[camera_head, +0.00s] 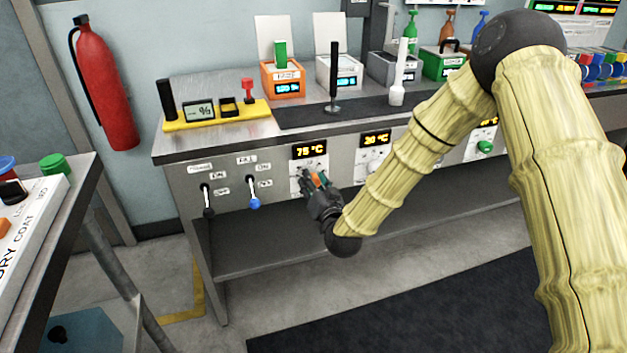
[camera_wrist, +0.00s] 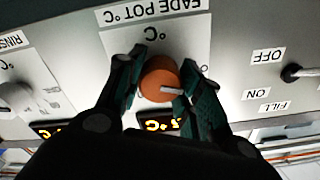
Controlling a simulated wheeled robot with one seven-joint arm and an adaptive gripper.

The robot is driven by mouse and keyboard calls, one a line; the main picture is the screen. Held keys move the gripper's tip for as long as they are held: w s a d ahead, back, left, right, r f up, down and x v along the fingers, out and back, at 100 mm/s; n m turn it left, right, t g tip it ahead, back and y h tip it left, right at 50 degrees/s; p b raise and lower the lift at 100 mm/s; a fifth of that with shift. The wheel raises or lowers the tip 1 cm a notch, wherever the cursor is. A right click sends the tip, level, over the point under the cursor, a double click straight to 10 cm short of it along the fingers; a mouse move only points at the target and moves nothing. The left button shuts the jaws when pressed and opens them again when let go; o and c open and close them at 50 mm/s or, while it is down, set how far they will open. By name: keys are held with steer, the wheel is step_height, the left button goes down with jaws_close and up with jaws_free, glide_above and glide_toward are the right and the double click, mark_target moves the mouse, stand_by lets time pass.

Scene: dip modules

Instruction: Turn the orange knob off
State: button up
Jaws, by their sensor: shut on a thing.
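The orange knob (camera_wrist: 158,80) sits on a pale panel plate in the wrist view, with a light pointer mark on its face. My gripper (camera_wrist: 162,84) has one finger on each side of the knob and is shut on it. In the head view, my gripper (camera_head: 318,182) is at the front panel of the bench, below the display (camera_head: 310,150) that reads 75 °C. A bit of orange shows between the fingers there; most of the knob is hidden. In the wrist view the pointer aims toward the right finger, and the markings around the knob are partly covered.
On the other side is a black lever (camera_wrist: 292,73) with OFF and ON labels. A blue-tipped lever (camera_head: 254,203) and a green knob (camera_head: 485,147) are along the same panel. A shelf (camera_head: 280,250) runs below.

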steer(key=shift+n, duration=1)
steer(key=o, duration=1)
steer(key=shift+o, duration=0.2)
steer(key=v, duration=1.2)
